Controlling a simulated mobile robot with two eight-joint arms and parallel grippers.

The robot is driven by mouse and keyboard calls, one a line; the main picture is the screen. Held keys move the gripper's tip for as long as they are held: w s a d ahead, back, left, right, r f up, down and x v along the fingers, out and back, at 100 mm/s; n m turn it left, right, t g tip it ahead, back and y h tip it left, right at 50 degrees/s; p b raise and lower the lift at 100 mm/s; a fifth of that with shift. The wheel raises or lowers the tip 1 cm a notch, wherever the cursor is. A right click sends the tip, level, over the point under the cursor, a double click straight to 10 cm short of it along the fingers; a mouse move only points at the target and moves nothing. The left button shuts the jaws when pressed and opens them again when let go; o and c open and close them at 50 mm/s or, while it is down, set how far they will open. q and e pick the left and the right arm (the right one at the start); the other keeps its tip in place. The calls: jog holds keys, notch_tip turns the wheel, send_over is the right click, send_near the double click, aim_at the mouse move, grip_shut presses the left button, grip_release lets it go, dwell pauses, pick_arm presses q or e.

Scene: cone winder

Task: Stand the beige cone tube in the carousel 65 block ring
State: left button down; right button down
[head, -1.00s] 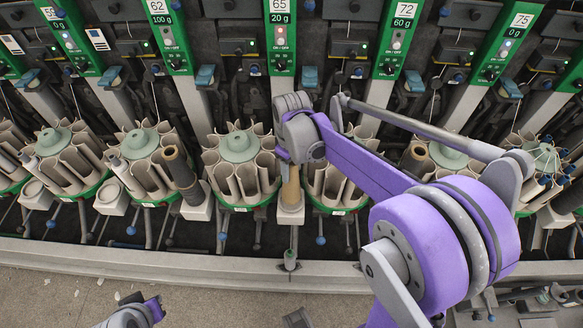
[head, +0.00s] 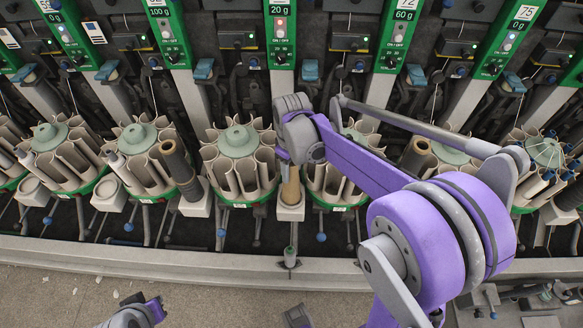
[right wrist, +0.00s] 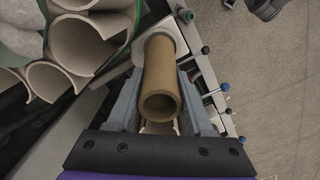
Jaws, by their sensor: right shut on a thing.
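The beige cone tube (head: 290,187) is upright at the white block (head: 291,212) below the column marked 65. My left gripper (head: 153,310) shows only partly at the bottom, far from the tube.
Another carousel is partly behind my right arm.

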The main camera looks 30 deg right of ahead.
jog(key=shift+f, duration=0.45)
jog(key=shift+c, duration=1.1)
grip_release()
notch_tip(320, 180, up, 11)
jog(key=shift+f, duration=0.1)
